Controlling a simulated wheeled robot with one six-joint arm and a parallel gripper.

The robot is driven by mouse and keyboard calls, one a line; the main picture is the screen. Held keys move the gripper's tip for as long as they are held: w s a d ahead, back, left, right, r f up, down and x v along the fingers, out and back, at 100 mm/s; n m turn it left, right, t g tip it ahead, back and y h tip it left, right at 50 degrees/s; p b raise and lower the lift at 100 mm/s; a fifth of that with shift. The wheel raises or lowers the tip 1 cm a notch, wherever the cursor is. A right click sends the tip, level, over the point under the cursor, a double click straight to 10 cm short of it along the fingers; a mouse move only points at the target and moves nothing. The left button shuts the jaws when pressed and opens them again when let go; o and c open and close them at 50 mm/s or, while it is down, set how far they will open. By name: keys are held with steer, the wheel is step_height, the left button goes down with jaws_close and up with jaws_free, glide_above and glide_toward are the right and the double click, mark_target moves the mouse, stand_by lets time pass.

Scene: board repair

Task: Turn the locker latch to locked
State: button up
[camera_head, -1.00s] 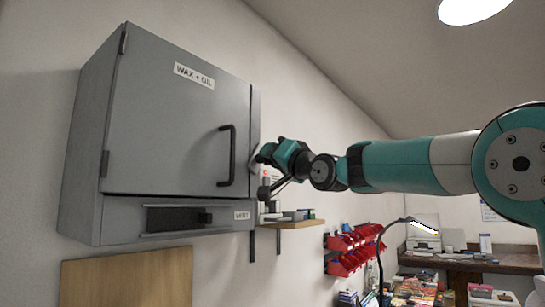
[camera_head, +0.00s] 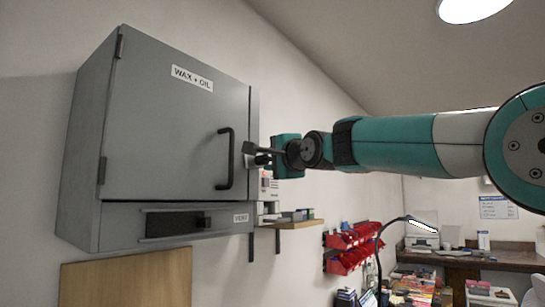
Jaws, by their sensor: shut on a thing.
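The grey locker (camera_head: 165,140) labelled "WAX + OIL" hangs on the wall at the left, its door shut against the frame. A black bar handle (camera_head: 227,158) stands upright near the door's right edge. My gripper (camera_head: 256,153) is at the locker's right edge, just right of the handle, and is shut on a small part there, which I take to be the latch. The gripper's fingers and wrist hide most of the latch, so its exact angle cannot be told.
A vent panel (camera_head: 178,222) with a dark slot lies below the door. A small wooden shelf (camera_head: 298,224) with boxes juts out right of the locker. Red bins (camera_head: 350,248) and a desk lamp (camera_head: 392,222) stand farther right. The space before the door is clear.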

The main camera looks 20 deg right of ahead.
steer(key=shift+m, duration=0.6)
steer(key=o, duration=0.6)
steer(key=b+v, duration=0.7)
steer(key=v, duration=1)
steer(key=shift+s+r+b, duration=0.2)
steer(key=shift+r+b, duration=0.2)
